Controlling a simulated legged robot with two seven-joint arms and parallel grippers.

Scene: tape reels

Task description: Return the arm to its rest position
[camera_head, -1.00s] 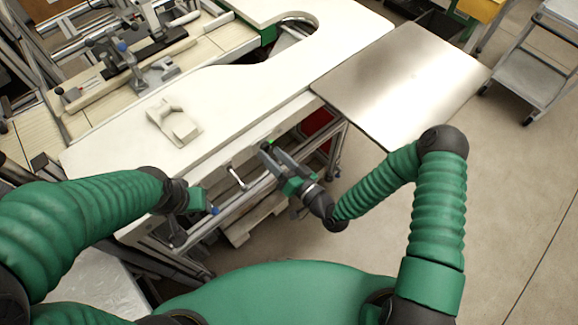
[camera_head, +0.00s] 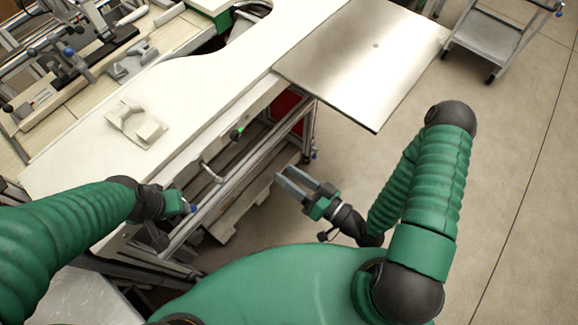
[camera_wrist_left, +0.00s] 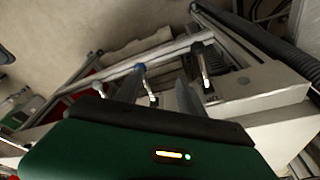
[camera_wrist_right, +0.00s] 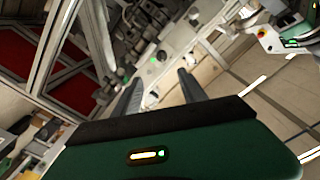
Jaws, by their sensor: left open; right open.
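My right gripper (camera_head: 290,182) is in the air in front of the workbench, over the floor, with its two grey fingers apart and nothing between them. Its fingers also show in the right wrist view (camera_wrist_right: 158,90), empty. My left gripper (camera_head: 190,208) is by the bench's near edge at the left; its fingers are hard to make out in the head view. In the left wrist view its fingers (camera_wrist_left: 158,92) stand apart, with nothing held between them.
A white workbench (camera_head: 190,95) crosses the view, with a pale moulded holder (camera_head: 137,122) on it. A bare metal plate (camera_head: 365,55) adjoins it at the right. Metal bench framing (camera_head: 235,165) lies below the edge. A grey cart (camera_head: 490,40) stands far right. Floor at right is clear.

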